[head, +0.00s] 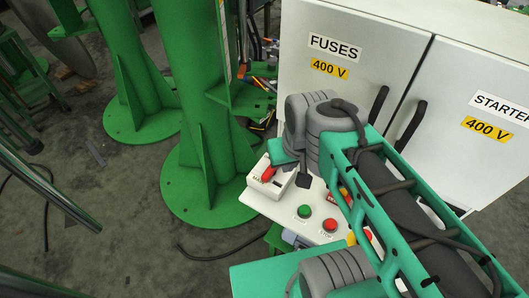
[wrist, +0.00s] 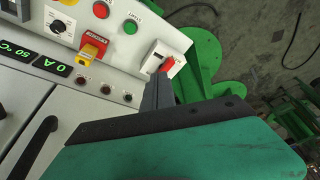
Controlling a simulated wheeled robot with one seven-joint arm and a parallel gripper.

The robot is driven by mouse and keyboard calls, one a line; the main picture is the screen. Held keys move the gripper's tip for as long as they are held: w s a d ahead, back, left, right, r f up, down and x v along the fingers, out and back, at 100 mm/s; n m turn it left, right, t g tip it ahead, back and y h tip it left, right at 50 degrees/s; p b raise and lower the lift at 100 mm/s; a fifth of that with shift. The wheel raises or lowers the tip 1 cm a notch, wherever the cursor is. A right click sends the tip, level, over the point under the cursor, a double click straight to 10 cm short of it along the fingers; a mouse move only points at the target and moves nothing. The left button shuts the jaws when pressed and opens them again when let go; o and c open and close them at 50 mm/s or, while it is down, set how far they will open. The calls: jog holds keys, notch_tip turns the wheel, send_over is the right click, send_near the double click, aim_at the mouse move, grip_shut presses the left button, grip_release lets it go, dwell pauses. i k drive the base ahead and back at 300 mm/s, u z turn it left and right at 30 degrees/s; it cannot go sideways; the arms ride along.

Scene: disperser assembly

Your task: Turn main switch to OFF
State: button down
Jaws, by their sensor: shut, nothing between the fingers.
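The main switch is a red lever (head: 268,174) on a small white box marked "MAIN" at the left end of the control panel. In the wrist view the red lever (wrist: 168,66) shows on its box, just beyond my fingertips. My gripper (head: 304,182) is shut and empty, its dark fingers beside the box in the head view. In the wrist view the fingertips (wrist: 159,76) overlap the near side of the lever and box; I cannot tell whether they touch. The switch's exact position is unclear.
The panel (head: 288,208) carries a green button (head: 304,211) and a red button (head: 329,225). A red-and-yellow switch (wrist: 93,48) sits farther along. White cabinets (head: 352,75) stand behind. A green column (head: 190,90) rises at the left.

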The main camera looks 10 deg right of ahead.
aim_at(269, 173)
jog(key=u, duration=0.4)
jog(key=k, duration=1.05)
jog(key=u, duration=1.05)
jog(key=i, duration=0.8)
jog(key=u, duration=0.35)
